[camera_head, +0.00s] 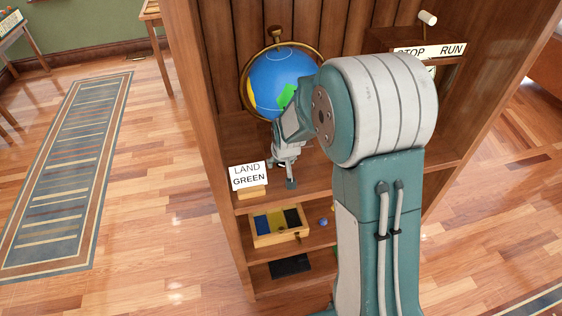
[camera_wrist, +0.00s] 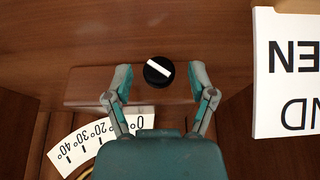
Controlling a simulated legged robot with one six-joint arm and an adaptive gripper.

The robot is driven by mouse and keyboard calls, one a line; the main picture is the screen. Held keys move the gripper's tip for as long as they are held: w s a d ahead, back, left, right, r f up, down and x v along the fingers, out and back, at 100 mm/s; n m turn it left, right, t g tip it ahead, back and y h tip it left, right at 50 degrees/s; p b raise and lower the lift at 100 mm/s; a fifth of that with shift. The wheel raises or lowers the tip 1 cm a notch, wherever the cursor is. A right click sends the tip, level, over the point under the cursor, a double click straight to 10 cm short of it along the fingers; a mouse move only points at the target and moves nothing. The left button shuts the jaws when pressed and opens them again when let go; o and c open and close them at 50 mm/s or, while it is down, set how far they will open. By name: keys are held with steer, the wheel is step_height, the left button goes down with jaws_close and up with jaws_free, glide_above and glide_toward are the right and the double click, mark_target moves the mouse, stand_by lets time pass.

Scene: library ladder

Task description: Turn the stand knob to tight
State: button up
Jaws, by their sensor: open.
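The stand knob (camera_wrist: 158,71) is a round black knob with a white pointer bar, seen in the wrist view on a brown wooden block (camera_wrist: 88,87). Its bar slants from upper left to lower right. My gripper (camera_wrist: 160,78) is open, with one finger on each side of the knob and a visible gap on both sides. In the head view my gripper (camera_head: 289,172) is low in front of the globe (camera_head: 280,82), and the knob is hidden there. No tight marking is readable.
A LAND GREEN sign (camera_head: 248,176) stands left of my gripper, and it also shows at right in the wrist view (camera_wrist: 288,75). A degree scale (camera_wrist: 95,140) is near my left finger. A tray of colored compartments (camera_head: 278,239) and a blue ball (camera_head: 323,222) are on the shelf below.

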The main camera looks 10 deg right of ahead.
jaws_close()
steer(key=shift+d+y, duration=0.2)
steer(key=shift+y, duration=0.7)
steer(key=shift+d+f+m+y, duration=0.15)
steer(key=shift+m+y, duration=0.45)
steer(key=shift+y, duration=1.1)
steer(key=shift+d+f+m+t+y, duration=0.15)
steer(key=shift+m+y, duration=0.1)
steer(key=shift+y, duration=0.85)
steer(key=shift+d+m+t+y, duration=0.15)
steer(key=shift+m+y, duration=0.1)
steer(key=shift+y, duration=0.85)
steer(key=shift+a, duration=0.15)
